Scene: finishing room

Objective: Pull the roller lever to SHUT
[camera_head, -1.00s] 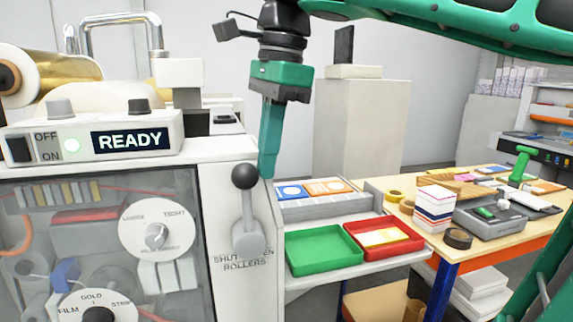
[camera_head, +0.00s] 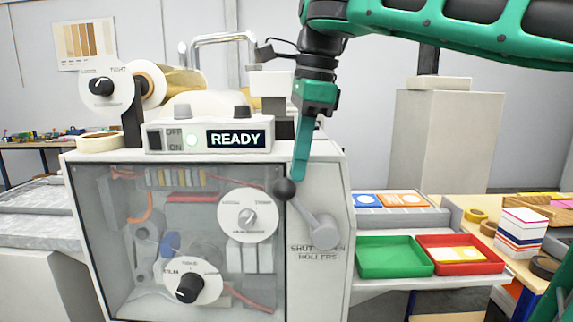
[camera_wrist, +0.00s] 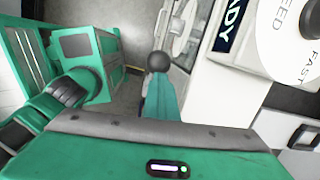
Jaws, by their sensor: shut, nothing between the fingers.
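The roller lever (camera_head: 304,212) is a grey arm with a dark ball knob (camera_head: 285,190) on the right front panel of the machine. It leans up and to the left from its pivot, towards the SHUT side of the label (camera_head: 318,252), which is partly covered by the lever's hub. My gripper (camera_head: 299,178) is shut and empty, pointing down, with its fingertips just right of the knob. In the wrist view the knob (camera_wrist: 159,61) lies just beyond the green fingertips (camera_wrist: 165,80). They look close to touching, but I cannot tell whether they touch.
The machine's READY display (camera_head: 235,138) and clear front cover (camera_head: 125,215) are left of the lever. A green tray (camera_head: 395,272) and a red tray (camera_head: 480,270) stand on a shelf to the right. A cluttered table (camera_head: 530,278) is further right.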

